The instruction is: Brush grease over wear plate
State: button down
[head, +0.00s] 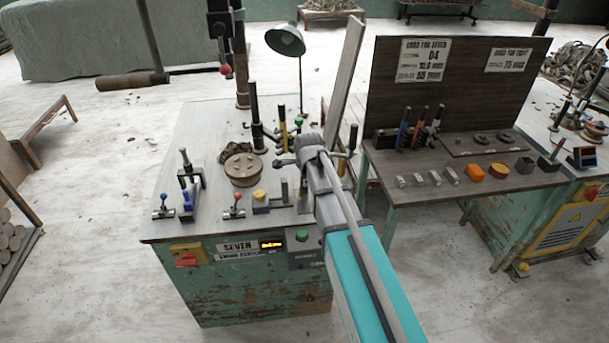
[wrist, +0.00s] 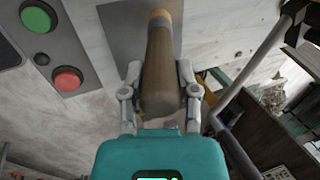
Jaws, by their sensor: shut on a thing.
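My gripper (wrist: 160,88) is shut on the brown wooden handle of the brush (wrist: 158,65), with one finger on each side of it. The bristles are out of the wrist view. A flat dark grey plate (wrist: 118,30), which may be the wear plate, lies beyond the handle on the pale surface. I cannot tell whether the brush touches it or whether it bears grease.
The bench (head: 190,228) carries a round clay-coloured disc (head: 243,168), several toggle clamps, and a yellow-topped block (head: 260,200). Green (wrist: 37,16) and red (wrist: 67,80) buttons sit left of my gripper in the wrist view. A second table with a dark backboard (head: 455,85) stands at right.

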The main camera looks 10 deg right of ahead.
jog(key=shift+s, duration=0.15)
jog(key=shift+s, duration=2)
jog(key=shift+s+f, duration=0.1)
jog(key=shift+s, duration=1.85)
jog(key=shift+d, duration=0.1)
jog(key=shift+d+f, duration=0.1)
jog(key=shift+d, duration=0.6)
jog(key=shift+w, duration=0.15)
jog(key=shift+w, duration=1.9)
